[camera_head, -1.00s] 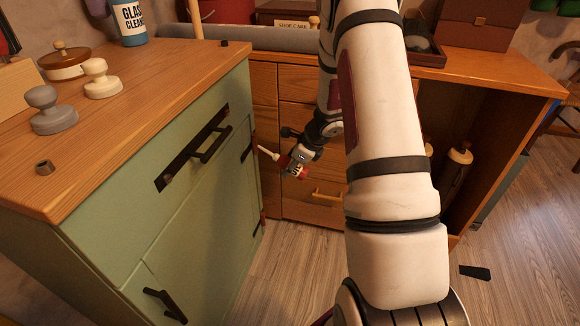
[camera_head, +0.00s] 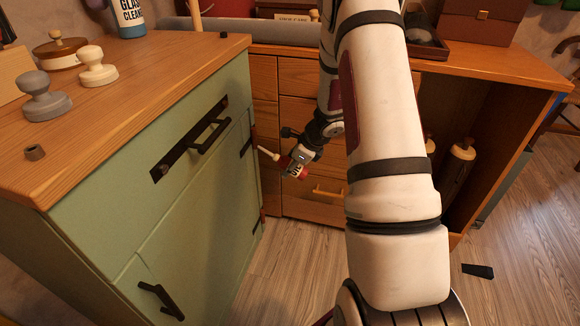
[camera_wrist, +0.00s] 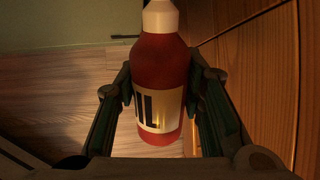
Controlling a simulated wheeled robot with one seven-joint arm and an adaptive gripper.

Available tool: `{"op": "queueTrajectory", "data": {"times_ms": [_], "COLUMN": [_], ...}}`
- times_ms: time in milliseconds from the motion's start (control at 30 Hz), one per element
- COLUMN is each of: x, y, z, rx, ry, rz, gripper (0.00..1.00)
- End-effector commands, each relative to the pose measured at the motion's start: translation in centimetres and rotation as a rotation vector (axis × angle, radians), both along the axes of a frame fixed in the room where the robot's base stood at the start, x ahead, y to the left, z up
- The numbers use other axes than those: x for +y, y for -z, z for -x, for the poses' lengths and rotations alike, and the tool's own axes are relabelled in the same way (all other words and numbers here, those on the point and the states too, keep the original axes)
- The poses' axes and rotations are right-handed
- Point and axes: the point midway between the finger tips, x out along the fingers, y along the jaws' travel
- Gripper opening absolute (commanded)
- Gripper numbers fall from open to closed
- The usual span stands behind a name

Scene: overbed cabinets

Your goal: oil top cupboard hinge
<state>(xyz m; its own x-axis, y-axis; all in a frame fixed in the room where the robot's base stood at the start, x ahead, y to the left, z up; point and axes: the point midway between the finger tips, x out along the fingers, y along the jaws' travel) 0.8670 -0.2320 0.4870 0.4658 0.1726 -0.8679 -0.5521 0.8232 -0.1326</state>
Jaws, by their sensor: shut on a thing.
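My gripper (camera_wrist: 160,105) is shut on a red oil bottle (camera_wrist: 165,70) with a cream label and a pale cap. In the head view the oil bottle (camera_head: 295,170) is small and tilted, its pale nozzle (camera_head: 268,154) pointing left toward the green cabinet's edge. The top hinge (camera_head: 246,147) is a dark fitting at the right edge of the green cupboard (camera_head: 185,225). The nozzle tip appears close to and slightly below this hinge; I cannot tell whether they touch. A lower hinge (camera_head: 258,223) sits further down the same edge.
A wooden desk (camera_head: 490,62) with drawers stands behind, close to my gripper. Wooden-top knobs and stamps (camera_head: 46,100) stand on the green cabinet's top. A dark flat piece (camera_head: 478,270) lies on the floor. Open floor (camera_head: 300,262) lies in front.

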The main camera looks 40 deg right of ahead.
Motion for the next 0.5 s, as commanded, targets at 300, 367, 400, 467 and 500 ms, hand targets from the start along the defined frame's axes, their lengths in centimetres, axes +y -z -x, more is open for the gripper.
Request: {"op": "queueTrajectory", "data": {"times_ms": [300,367,400,467,500], "x": [0.0,0.0,0.0,0.1,0.1], "y": [-0.9,-1.1,-1.3,-1.5,-1.6], "z": [0.0,0.0,0.0,0.0,0.0], "rx": [-0.001,-0.001,-0.001,-0.001,-0.001], "ry": [-0.002,-0.002,-0.002,-0.002,-0.002], "rz": [0.000,0.000,0.000,0.000,0.000], "gripper": [0.00,0.00,0.00,0.00,0.00]}}
